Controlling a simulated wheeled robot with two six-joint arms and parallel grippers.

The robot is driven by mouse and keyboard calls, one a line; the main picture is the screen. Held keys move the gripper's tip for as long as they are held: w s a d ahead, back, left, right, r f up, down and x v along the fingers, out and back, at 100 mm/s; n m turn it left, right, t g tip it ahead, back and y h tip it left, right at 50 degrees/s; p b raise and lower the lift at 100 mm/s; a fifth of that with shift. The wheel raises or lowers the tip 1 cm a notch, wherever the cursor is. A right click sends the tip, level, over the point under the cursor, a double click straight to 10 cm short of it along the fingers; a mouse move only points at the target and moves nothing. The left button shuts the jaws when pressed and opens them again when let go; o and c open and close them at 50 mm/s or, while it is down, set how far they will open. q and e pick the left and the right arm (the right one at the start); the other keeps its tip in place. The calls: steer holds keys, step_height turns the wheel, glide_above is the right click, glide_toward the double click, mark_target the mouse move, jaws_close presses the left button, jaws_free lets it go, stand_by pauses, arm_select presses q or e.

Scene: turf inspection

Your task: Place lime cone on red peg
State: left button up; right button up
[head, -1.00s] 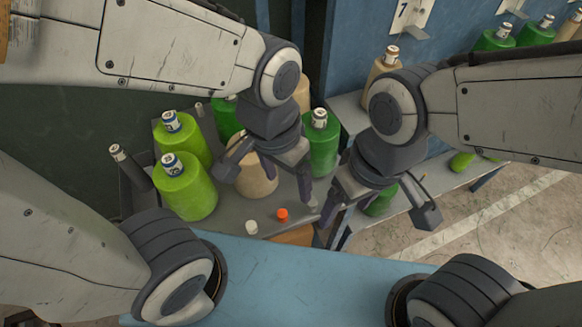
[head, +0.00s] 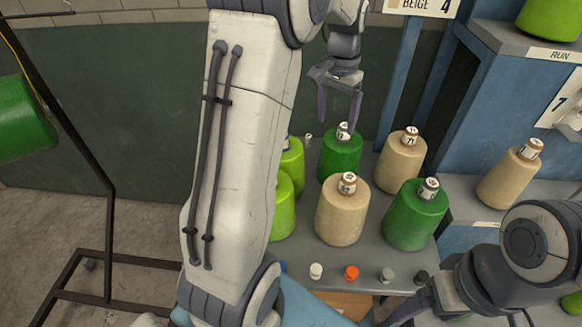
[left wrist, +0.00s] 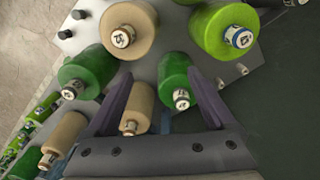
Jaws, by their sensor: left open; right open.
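Two lime cones, a near one (head: 284,208) and a far one (head: 292,160), stand upright on the grey table, partly hidden by my left arm in the head view. A lime cone with a blue-ringed tip (left wrist: 222,35) shows at upper right in the left wrist view. The short red peg (head: 351,272) stands at the table's near edge, bare. My left gripper (head: 338,118) is open and empty, above the far dark green cone (head: 341,158). In the left wrist view a green cone (left wrist: 178,72) shows between its fingers. My right gripper (head: 400,308) is open at the lower right, partly cut off.
Beige cones (head: 342,220) (head: 401,165) and a green cone (head: 414,220) stand close together. A white peg (head: 316,271) and a grey peg (head: 387,275) flank the red one. A blue shelf unit (head: 475,120) stands right; a black frame (head: 110,225) stands left.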

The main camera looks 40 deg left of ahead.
arm_select(q)
steer(key=a+f, duration=0.1)
steer(key=a, duration=0.4)
steer(key=a+f+n, duration=0.1)
steer(key=a, duration=0.5)
steer(key=a+f+n+b, duration=0.1)
steer(key=a, duration=0.4)
steer(key=shift+w+a, duration=0.15)
steer(key=shift+w, duration=0.1)
step_height(320, 180, down, 4)
steer(key=shift+s+a+f+p, duration=0.1)
steer(key=shift+f+p, duration=0.15)
steer(key=shift+p, duration=0.05)
steer(key=f, duration=0.1)
steer(key=f+p, duration=0.1)
steer(key=f, duration=0.2)
steer(key=shift+s+f, duration=0.25)
steer(key=shift+f, duration=0.1)
steer(key=shift+f+p, duration=0.3)
steer(key=shift+f, duration=0.3)
steer(key=c, duration=1.4)
steer(key=shift+w+r, duration=0.15)
steer(key=shift+r, duration=0.05)
